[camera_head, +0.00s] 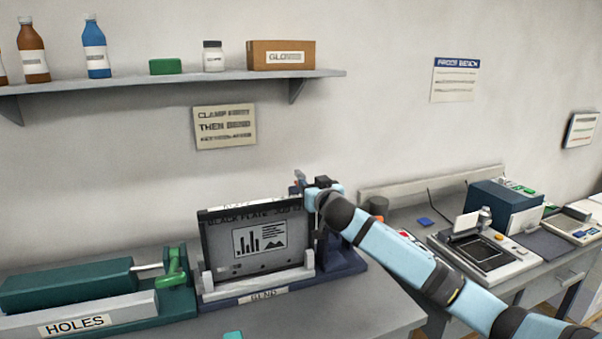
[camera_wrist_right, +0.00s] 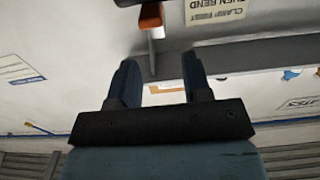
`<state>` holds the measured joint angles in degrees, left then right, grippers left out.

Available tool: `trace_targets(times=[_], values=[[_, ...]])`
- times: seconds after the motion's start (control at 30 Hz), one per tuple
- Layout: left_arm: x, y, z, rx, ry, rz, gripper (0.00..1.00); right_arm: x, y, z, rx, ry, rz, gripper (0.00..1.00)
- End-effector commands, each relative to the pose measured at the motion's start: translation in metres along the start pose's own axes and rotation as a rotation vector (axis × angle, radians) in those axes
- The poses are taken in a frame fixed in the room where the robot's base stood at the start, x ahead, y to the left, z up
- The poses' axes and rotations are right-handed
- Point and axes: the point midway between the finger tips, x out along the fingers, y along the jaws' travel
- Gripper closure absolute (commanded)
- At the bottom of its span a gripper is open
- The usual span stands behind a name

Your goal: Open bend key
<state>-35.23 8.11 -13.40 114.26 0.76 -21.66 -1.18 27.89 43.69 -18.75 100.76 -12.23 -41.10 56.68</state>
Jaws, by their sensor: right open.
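The bend unit, with its BEND label (camera_head: 263,297), stands mid-bench and holds a dark upright plate (camera_head: 257,244) with a chart on it. A small orange-tipped lever (camera_head: 299,176) stands at the unit's upper right; I take it for the bend key. An orange-tipped lever also shows in the right wrist view (camera_wrist_right: 151,22), just beyond the fingertips. My right gripper (camera_wrist_right: 160,72) is open with nothing between its fingers. In the head view the gripper (camera_head: 317,186) is beside the lever, partly hidden by my wrist; contact cannot be told. My left gripper is out of view.
A green HOLES unit (camera_head: 68,290) stands left of the bend unit. A shelf (camera_head: 190,78) with bottles and a box hangs above. A grey machine (camera_head: 485,252) sits on the bench to the right. My right arm crosses the space between.

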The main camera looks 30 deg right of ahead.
Motion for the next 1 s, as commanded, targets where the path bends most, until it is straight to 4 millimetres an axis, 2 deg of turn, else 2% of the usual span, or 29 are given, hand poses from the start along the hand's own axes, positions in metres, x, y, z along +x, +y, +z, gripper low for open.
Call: trace_targets(times=[0.03,0.2,0.4,0.6,0.83,0.87,1.0], values=[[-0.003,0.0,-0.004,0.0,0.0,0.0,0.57,0.012,0.0,-0.004,-0.001,0.001,0.002,0.55],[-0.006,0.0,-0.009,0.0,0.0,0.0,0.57,0.048,0.0,-0.003,0.0,0.0,0.001,0.55],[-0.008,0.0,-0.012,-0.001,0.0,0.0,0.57,0.076,0.0,-0.002,-0.001,0.001,0.001,0.55],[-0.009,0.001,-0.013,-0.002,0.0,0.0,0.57,0.087,0.0,0.0,0.0,0.0,0.0,0.55],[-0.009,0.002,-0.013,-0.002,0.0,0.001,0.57,0.087,0.0,0.0,0.0,0.0,-0.001,0.55],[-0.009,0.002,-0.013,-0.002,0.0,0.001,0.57,0.087,0.0,0.0,0.0,0.0,-0.001,0.58],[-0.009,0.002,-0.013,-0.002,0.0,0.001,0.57,0.087,0.0,0.0,-0.001,0.0,-0.001,0.9]])
